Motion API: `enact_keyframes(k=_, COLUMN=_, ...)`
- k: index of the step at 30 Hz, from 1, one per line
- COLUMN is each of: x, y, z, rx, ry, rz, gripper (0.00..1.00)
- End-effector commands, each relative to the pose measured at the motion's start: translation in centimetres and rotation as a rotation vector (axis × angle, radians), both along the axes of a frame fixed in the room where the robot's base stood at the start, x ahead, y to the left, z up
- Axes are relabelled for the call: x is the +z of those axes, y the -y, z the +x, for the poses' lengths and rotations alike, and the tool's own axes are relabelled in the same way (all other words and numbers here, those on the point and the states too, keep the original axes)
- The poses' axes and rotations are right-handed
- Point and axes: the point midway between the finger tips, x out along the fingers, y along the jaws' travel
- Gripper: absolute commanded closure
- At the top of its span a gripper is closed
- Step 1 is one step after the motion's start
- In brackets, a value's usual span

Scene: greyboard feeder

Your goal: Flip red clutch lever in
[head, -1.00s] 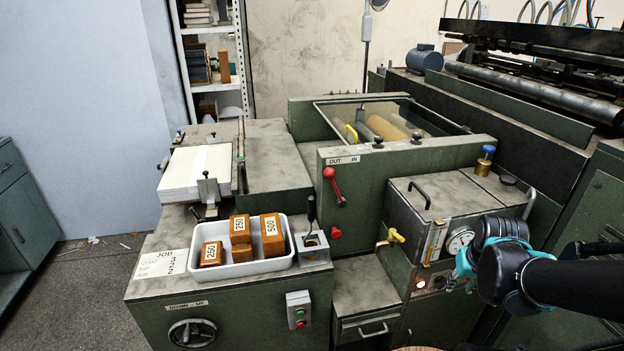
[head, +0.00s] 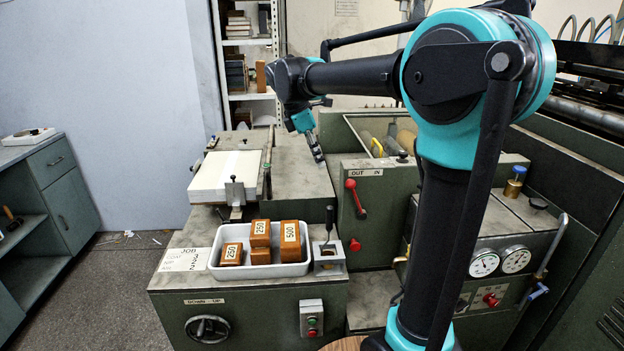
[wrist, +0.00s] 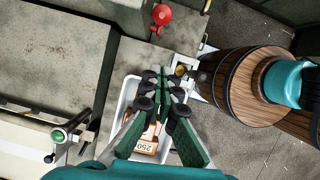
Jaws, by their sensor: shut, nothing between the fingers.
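The red clutch lever (head: 355,197) is on the green front panel in the head view. Its round knob end points up and leans left, beneath the OUT side of the OUT/IN label (head: 367,173). My gripper (head: 318,156) is left of and above the lever, over the grey feeder top, and apart from the lever. In the wrist view my gripper (wrist: 165,88) has its fingers close together with nothing held, above the white tray. A red knobbed part (wrist: 162,17) shows at the top of the wrist view; I cannot tell whether it is the lever.
The white tray (head: 263,271) holds several brown weight blocks (head: 260,233). A black-handled tool (head: 329,222) stands right of it. A second red knob (head: 354,245) sits below the lever. A paper stack (head: 225,176) lies left. My arm covers part of the right-hand machine.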

Motion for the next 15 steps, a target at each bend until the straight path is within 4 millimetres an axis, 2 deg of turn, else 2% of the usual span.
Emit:
enact_keyframes(k=4, x=0.9, y=-0.52, z=0.32, rx=0.045, ry=-0.024, rz=-0.017, gripper=1.0)
enact_keyframes(k=15, x=0.71, y=-0.44, z=0.34, rx=0.047, ry=-0.025, rz=-0.018, gripper=1.0)
